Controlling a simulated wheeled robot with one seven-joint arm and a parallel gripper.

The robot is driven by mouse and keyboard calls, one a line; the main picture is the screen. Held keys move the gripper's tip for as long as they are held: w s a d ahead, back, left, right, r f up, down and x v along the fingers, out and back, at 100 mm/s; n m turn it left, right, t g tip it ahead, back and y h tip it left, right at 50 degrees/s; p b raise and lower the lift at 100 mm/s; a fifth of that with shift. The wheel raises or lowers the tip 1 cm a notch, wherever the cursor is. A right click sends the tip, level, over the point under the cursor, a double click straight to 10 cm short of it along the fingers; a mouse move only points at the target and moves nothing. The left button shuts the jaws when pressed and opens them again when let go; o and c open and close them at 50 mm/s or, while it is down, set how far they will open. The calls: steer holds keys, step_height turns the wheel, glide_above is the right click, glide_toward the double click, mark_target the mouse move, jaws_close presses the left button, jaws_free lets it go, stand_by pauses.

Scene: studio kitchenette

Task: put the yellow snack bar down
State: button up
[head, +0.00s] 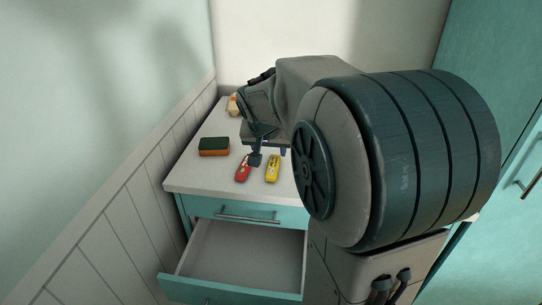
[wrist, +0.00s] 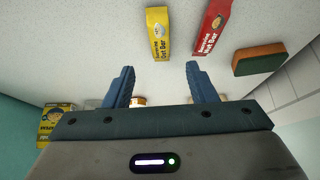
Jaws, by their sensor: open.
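The yellow snack bar (head: 273,168) lies flat on the white counter (head: 203,178), near its front edge. It also shows in the wrist view (wrist: 158,33), beyond my fingertips and roughly in line with the gap between them. My gripper (head: 269,154) is open and empty, close to the bar on its far side in the head view. In the wrist view both blue fingers of my gripper (wrist: 160,68) are spread, with nothing held between them. I cannot tell the exact height of the fingers over the counter.
A red snack bar (head: 242,169) lies just left of the yellow one. A green and orange sponge (head: 214,146) is farther left. An open, empty drawer (head: 245,256) juts out below the counter front. A yellow box (wrist: 55,122) and a small can (wrist: 138,101) stand near my gripper.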

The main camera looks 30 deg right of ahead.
steer(key=s+a+f+n+g+y, duration=0.1)
steer(key=s+a+f+n, duration=0.1)
steer(key=s+a, duration=0.4)
steer(key=s+a+f+n+g+y, duration=0.1)
steer(key=s+a, duration=0.5)
steer(key=s, duration=0.8)
step_height(320, 180, down, 2)
steer(key=n+y, duration=0.1)
steer(key=n, duration=0.2)
steer(key=shift+s+a+n, duration=0.2)
steer(key=shift+a+n, duration=0.05)
steer(key=shift+n, duration=0.15)
steer(key=shift+f, duration=0.1)
steer(key=c, duration=0.5)
steer(key=shift+a, duration=0.1)
